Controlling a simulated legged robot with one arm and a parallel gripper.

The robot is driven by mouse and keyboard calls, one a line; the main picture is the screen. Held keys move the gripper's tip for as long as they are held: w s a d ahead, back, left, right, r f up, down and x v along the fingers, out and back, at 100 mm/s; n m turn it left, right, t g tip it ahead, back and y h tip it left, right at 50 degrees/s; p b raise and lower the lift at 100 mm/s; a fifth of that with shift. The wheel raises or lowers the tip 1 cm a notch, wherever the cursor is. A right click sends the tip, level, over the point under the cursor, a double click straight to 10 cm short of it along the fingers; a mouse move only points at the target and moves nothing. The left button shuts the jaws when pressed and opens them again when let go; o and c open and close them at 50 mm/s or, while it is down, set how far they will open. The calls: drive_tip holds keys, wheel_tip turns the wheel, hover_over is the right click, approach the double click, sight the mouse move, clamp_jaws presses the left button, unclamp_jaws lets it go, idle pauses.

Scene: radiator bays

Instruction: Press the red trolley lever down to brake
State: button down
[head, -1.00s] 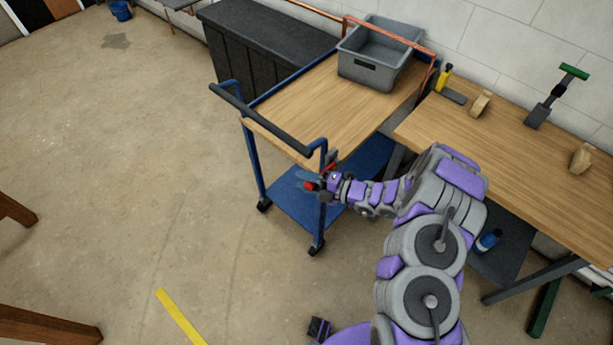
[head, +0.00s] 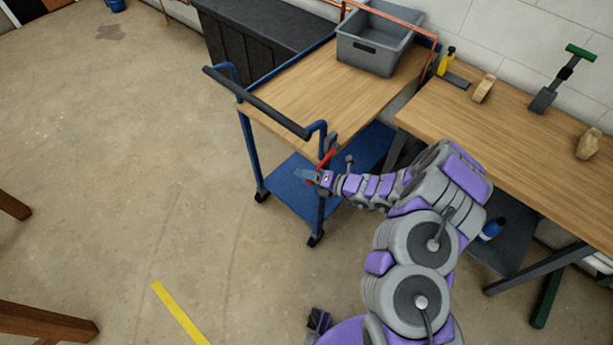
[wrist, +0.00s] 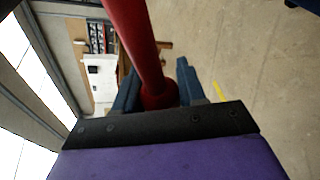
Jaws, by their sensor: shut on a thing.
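The trolley (head: 300,97) has a blue frame, a wooden top and a black push handle, and stands left of the workbench. Its red lever (head: 326,158) is at the near right corner post, below the wooden top. In the wrist view the red lever (wrist: 138,45) runs from the top edge down to a rounded red end between the two blue fingers. My gripper (head: 309,177) is at the lever's lower end, beside the corner post. In the wrist view my gripper (wrist: 157,92) is shut on the lever end. The lever's pivot is hard to make out.
A grey bin (head: 377,45) sits on the trolley's top. A wooden workbench (head: 480,130) with several tools stands on the right. A dark chest (head: 262,45) stands behind the trolley. The floor to the left is open, with a yellow strip (head: 180,313).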

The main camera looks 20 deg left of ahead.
drive_tip(key=shift+f, duration=0.2)
drive_tip(key=c, duration=1)
unclamp_jaws()
drive_tip(key=shift+f, duration=0.1)
drive_tip(key=shift+w, duration=0.1)
drive_tip(key=shift+d+r, duration=0.2)
drive_tip(key=shift+d, duration=0.05)
drive_tip(key=p+v, duration=0.4)
drive_tip(key=v, duration=1.2)
drive_tip(key=shift+s+d, duration=0.2)
drive_tip(key=shift+d, duration=0.2)
